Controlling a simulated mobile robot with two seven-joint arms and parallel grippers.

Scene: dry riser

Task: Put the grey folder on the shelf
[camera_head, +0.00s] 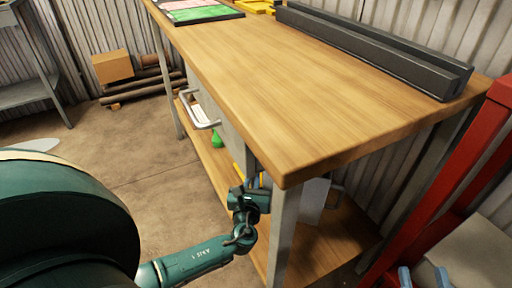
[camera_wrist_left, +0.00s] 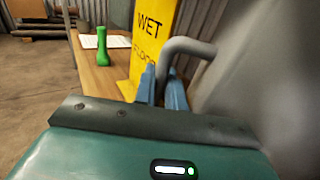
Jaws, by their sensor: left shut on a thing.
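My left gripper (camera_head: 257,182) is low beside the near leg of the workbench, partly hidden by the bench edge. In the left wrist view its blue fingers (camera_wrist_left: 162,88) are closed around a curved grey handle (camera_wrist_left: 190,46) in front of a large grey surface (camera_wrist_left: 255,70). My right gripper (camera_head: 423,278) shows only two blue fingertips, apart, at the bottom right edge. A pale grey panel (camera_head: 313,202) shows under the bench behind the leg; I cannot tell whether it is the grey folder. The lower shelf (camera_head: 330,240) is wooden.
The workbench top (camera_head: 270,80) is mostly clear, with a dark channel (camera_head: 370,48) along its back. A drawer handle (camera_head: 200,112) juts from its side. A yellow wet-floor sign (camera_wrist_left: 155,35) and a green bottle-shaped thing (camera_wrist_left: 103,46) stand on the shelf. A red frame (camera_head: 450,180) stands right.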

